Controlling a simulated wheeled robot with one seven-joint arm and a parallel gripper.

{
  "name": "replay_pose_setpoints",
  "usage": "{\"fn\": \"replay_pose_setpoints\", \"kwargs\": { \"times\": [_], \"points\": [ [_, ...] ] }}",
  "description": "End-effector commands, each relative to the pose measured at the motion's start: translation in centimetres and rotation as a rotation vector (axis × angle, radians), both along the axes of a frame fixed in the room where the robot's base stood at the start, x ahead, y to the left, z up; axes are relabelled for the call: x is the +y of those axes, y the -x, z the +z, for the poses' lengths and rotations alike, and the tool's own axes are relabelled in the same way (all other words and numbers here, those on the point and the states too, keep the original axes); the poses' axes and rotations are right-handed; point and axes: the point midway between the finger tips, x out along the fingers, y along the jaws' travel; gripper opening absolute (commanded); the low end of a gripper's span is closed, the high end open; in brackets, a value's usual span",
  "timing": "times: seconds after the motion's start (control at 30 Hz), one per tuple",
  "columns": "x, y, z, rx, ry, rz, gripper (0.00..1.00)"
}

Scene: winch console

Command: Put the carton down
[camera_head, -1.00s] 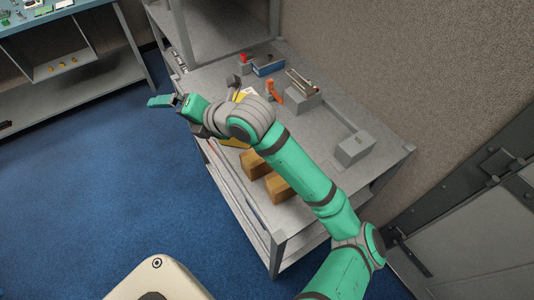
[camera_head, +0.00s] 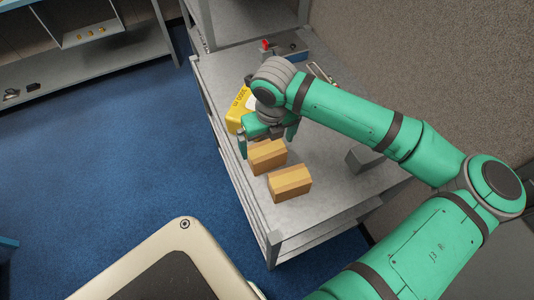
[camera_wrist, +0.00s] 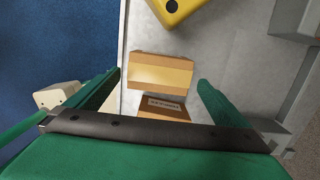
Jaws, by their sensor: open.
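Two brown cartons stand apart on the grey bench (camera_head: 318,207). The farther carton (camera_head: 267,158) is beneath my gripper; the nearer carton (camera_head: 290,183) is closer to the bench's front end. My gripper (camera_head: 267,142) is open and points down, with nothing held between its fingers. In the wrist view the farther carton (camera_wrist: 160,72) lies between the two fingertips, with a small gap on each side in the picture. How high the fingertips are over it is hard to tell. The nearer carton (camera_wrist: 163,108), with a pale label, is partly hidden by my gripper's body.
A yellow case (camera_head: 238,110) stands just beyond the farther carton, partly behind my arm. A grey block (camera_head: 364,158) sits on the right of the bench. A red-knobbed control box (camera_head: 288,50) is at the back. Blue floor is clear at left.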

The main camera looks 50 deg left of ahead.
Motion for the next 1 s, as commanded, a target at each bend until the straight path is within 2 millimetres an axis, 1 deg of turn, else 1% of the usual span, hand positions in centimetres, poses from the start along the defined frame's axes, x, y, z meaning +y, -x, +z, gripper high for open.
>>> {"fn": "replay_pose_setpoints", "kwargs": {
  "times": [0.03,0.1,0.2,0.37,0.47,0.6,0.7,0.8,1.0],
  "points": [
    [0.0,0.0,-0.8,0.001,0.001,-0.001,1.0],
    [0.2,-0.1,-1.8,0.001,0.001,-0.002,1.0],
    [0.3,-0.1,-2.7,0.001,-0.001,-0.002,1.0],
    [0.5,-0.1,-3.6,0.0,-0.001,0.0,1.0],
    [0.6,0.0,-4.7,0.002,-0.002,0.0,1.0],
    [0.9,-0.1,-6.7,0.002,-0.002,0.0,1.0],
    [1.0,-0.2,-7.8,0.001,-0.002,-0.001,1.0],
    [1.1,-0.2,-8.3,0.0,-0.003,0.0,1.0],
    [1.2,-0.1,-8.4,0.0,-0.003,0.003,1.0]
  ]
}}
